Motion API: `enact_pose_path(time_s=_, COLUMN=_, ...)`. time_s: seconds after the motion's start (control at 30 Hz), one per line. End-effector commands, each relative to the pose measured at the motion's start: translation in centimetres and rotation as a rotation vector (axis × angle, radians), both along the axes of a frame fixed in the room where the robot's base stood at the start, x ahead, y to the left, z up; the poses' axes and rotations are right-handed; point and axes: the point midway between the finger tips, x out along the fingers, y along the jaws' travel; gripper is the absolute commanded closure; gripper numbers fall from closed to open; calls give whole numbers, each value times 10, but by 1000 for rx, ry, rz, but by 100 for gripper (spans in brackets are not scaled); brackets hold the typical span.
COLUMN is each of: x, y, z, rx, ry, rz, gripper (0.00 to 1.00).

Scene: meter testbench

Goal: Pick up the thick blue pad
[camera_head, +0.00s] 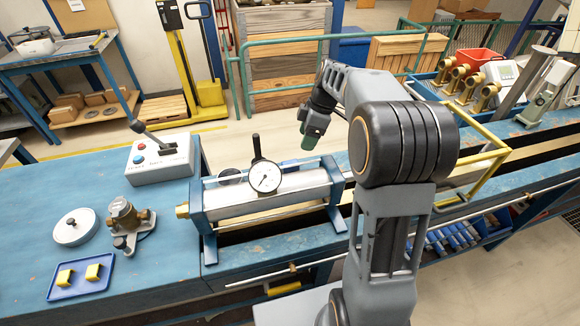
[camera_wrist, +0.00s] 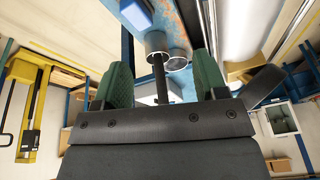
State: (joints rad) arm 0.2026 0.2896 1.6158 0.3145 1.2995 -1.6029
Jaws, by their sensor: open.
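My gripper (camera_head: 311,138) is above and behind the metal cylinder rig, far to the right of the tray, pointing down. In the wrist view its two green fingers (camera_wrist: 162,88) stand apart with nothing held between them.
The cylinder rig (camera_head: 270,205) with an upright dial gauge (camera_head: 264,177) stands between my gripper and the tray. The bench's front middle is clear.

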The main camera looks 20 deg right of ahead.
Motion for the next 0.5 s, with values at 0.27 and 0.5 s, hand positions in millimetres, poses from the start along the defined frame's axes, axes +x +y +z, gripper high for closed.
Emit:
enact_pose_path(time_s=0.27, x=34, y=-14, z=-14, rx=75, ry=-60, rz=259, gripper=34)
enact_pose_path(time_s=0.5, x=38, y=-3, z=-45, rx=89, ry=-72, rz=307, gripper=34)
